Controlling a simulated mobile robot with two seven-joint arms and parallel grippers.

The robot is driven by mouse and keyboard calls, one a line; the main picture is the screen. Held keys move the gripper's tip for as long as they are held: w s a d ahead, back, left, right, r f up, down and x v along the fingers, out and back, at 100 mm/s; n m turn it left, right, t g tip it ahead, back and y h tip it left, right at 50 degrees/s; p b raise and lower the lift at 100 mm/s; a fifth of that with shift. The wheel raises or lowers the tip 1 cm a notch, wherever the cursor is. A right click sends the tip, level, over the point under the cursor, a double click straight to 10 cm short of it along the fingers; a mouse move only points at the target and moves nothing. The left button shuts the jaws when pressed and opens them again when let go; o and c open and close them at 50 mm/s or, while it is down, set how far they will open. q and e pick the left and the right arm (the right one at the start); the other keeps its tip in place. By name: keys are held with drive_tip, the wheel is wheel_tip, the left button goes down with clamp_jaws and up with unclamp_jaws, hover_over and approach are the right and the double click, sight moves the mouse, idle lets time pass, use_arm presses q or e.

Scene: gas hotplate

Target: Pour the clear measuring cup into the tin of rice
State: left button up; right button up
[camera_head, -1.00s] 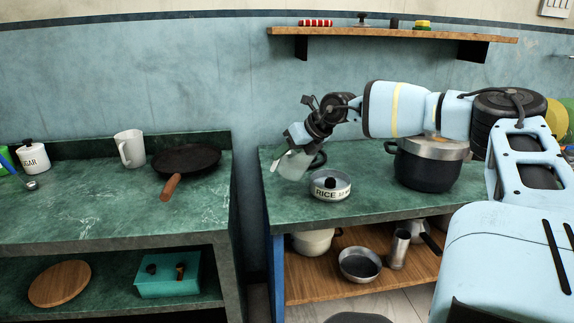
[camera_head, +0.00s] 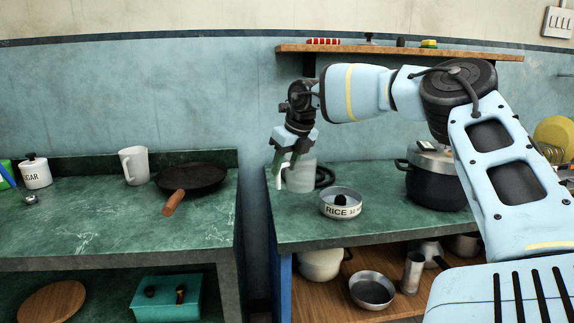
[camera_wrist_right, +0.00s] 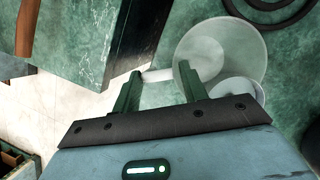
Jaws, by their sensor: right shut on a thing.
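The clear measuring cup (camera_head: 301,178) is see-through, pale, and nearly upright at the left end of the right-hand counter. My right gripper (camera_head: 285,163) points down and is shut on its handle. In the wrist view the gripper (camera_wrist_right: 158,78) has the handle between its fingers, with the cup (camera_wrist_right: 225,50) to the right. I cannot tell whether its base touches the counter. The tin of rice (camera_head: 341,210), white and labelled RICE, stands just right of the cup, apart from it in the head view. A black knob or lump shows inside its rim. My left gripper is not in view.
A dark pot (camera_head: 436,180) stands right of the tin. A black coil (camera_head: 324,176) lies behind the cup. A gap parts this counter from the left one, which holds a frying pan (camera_head: 190,178), a white mug (camera_head: 134,164) and a sugar canister (camera_head: 36,174). A shelf (camera_head: 400,51) hangs above.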

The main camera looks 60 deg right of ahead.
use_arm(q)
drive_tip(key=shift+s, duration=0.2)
use_arm(e)
drive_tip(key=shift+r, duration=0.2)
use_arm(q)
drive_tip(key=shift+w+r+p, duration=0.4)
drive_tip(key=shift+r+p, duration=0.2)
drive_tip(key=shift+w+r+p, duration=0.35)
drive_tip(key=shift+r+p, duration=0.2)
use_arm(e)
wheel_tip(320, 180, up, 4)
drive_tip(key=shift+f, duration=0.2)
